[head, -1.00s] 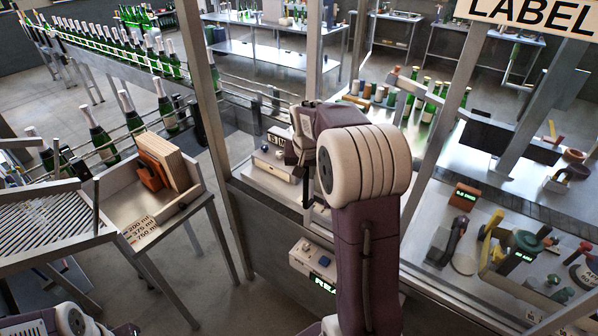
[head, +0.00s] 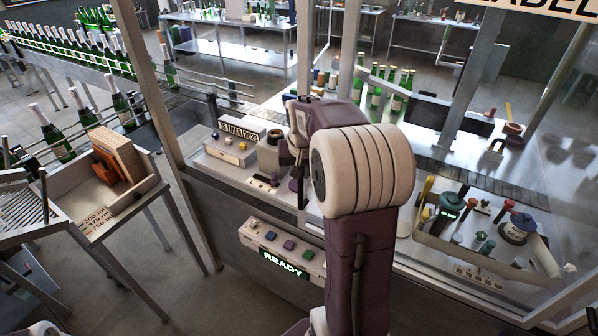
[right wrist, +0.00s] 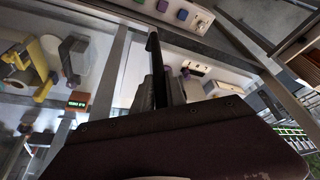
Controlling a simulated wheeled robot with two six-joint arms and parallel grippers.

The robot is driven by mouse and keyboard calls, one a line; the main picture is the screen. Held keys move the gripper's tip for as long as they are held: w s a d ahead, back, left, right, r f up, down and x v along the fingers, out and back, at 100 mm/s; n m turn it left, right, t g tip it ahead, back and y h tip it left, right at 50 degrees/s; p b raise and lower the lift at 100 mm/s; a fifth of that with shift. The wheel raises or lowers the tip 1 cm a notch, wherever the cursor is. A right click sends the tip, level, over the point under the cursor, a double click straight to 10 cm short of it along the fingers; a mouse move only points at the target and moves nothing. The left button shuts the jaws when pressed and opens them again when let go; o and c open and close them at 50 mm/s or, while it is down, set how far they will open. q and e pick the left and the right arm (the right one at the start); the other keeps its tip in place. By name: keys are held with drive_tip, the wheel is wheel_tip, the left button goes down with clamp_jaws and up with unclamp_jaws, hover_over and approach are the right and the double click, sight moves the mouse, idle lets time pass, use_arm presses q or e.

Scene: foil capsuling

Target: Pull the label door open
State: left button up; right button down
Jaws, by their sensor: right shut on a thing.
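The LABEL sign (head: 540,6) is at the top right of the head view, above the label station's clear panels and metal frame. My right gripper (head: 296,145) is at the station front, partly hidden by my own wrist. In the right wrist view my right gripper (right wrist: 168,92) is shut on a dark upright bar, the door handle (right wrist: 153,48). A metal frame edge (right wrist: 112,72) and clear pane lie beside it. How far the door stands open I cannot tell. My left gripper is not in view.
A READY panel (head: 283,250) with coloured buttons is on the station front. A date-stamp box (head: 230,148) sits on the bench left of my arm. Tools lie behind the pane at right. A side table (head: 100,215) with a wooden block stands at left.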

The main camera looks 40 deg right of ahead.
drive_tip(key=shift+r, duration=0.1)
drive_tip(key=c, duration=1.4)
unclamp_jaws()
drive_tip(key=shift+o, duration=0.2)
drive_tip(key=b+v, duration=0.1)
drive_tip(key=v, duration=0.7)
drive_tip(key=shift+s+r, duration=0.15)
drive_tip(key=shift+r, duration=0.25)
drive_tip(key=shift+a, duration=0.1)
